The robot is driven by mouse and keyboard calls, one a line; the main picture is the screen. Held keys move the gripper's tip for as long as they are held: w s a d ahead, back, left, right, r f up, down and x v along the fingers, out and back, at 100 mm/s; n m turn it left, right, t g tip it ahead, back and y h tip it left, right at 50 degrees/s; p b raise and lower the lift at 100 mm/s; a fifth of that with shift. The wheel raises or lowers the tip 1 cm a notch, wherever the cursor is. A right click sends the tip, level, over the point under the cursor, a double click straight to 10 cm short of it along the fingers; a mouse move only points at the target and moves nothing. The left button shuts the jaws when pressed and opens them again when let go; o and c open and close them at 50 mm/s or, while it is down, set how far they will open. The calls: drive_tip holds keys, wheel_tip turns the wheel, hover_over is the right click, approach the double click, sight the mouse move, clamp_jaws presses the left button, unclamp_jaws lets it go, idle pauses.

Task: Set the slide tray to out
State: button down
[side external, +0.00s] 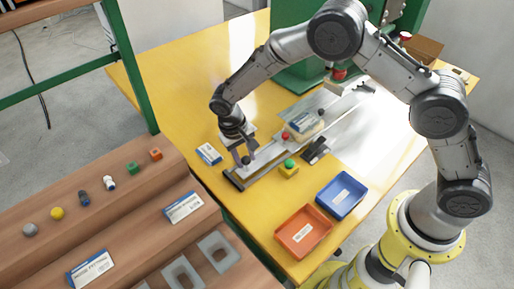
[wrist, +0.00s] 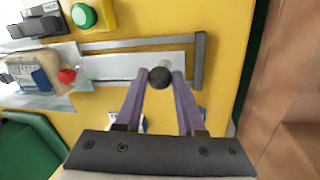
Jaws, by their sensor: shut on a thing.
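The slide tray (side external: 264,156) is a light grey metal plate on a rail track on the yellow table. It also shows in the wrist view (wrist: 120,68), with its front near the dark end bar (wrist: 199,60) of the track. A round black knob (wrist: 160,77) sits at the tray's front end. My gripper (side external: 243,160) is shut on this knob, with one purple finger on each side in the wrist view (wrist: 159,80). A beige block with a blue-and-white label (side external: 304,125) lies farther back along the track, with a red ball (side external: 285,136) beside it.
A yellow box with a green button (side external: 289,168) and a black switch-like part (side external: 316,150) stand beside the track. Orange (side external: 304,231) and blue (side external: 341,195) bins lie nearer the front. A blue-and-white box (side external: 209,153) is left of my gripper. Wooden steps hold small parts at left.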

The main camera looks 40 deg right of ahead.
drive_tip(key=shift+a+r, duration=0.1)
drive_tip(key=shift+a, duration=0.6)
drive_tip(key=c, duration=0.5)
unclamp_jaws()
drive_tip(key=a+r, duration=0.1)
drive_tip(key=r, duration=0.8)
drive_tip(key=a+r, duration=0.1)
drive_tip(key=r, duration=0.3)
drive_tip(key=shift+w+a+r, duration=0.25)
drive_tip(key=shift+a+r, duration=0.05)
